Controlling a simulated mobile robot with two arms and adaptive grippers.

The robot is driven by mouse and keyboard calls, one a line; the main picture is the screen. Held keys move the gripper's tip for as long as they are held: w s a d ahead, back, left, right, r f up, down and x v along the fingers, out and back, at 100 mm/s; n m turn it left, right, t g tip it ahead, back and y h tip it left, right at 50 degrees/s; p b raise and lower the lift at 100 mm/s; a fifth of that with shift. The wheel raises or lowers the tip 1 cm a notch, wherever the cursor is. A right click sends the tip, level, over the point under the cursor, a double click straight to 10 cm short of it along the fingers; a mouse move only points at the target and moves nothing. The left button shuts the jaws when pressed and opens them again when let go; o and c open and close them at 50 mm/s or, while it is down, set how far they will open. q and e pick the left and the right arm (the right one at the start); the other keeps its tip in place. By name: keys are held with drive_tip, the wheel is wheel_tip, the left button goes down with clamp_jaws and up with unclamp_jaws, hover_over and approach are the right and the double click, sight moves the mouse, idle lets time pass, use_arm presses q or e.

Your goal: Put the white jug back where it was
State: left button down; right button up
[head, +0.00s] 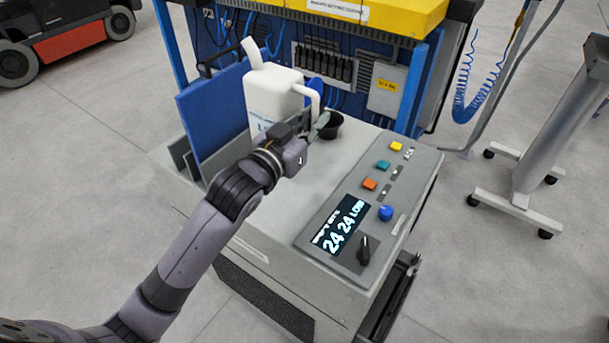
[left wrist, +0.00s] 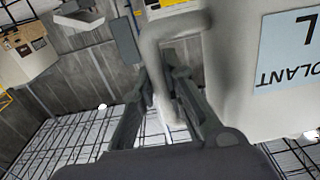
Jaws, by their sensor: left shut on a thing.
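The white jug (head: 270,92) with a spout is at the back left of the grey machine top, upright. Its handle (head: 312,92) is on its right side. My left gripper (head: 320,124) is at the handle and shut on it. In the left wrist view, the handle (left wrist: 158,58) runs down between the two fingers of my left gripper (left wrist: 172,95). The jug's body (left wrist: 232,100) with a pale blue label fills the right of that view, upside down. My arm hides the jug's base in the head view, so I cannot tell whether it touches the surface. My right gripper is not in view.
A blue panel (head: 215,115) stands close left of the jug. A black cup (head: 328,126) is just right of my gripper. A control panel with buttons, a display (head: 341,226) and a knob (head: 365,249) takes up the right. The middle of the grey top (head: 300,190) is clear.

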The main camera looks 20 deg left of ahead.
use_arm(q)
wheel_tip(320, 180, down, 15)
drive_tip(key=shift+p, duration=0.3)
drive_tip(key=shift+r, duration=0.1)
drive_tip(key=c, duration=2)
unclamp_jaws()
drive_tip(key=shift+f, duration=0.2)
drive_tip(key=shift+c, duration=0.2)
drive_tip(key=o, duration=0.4)
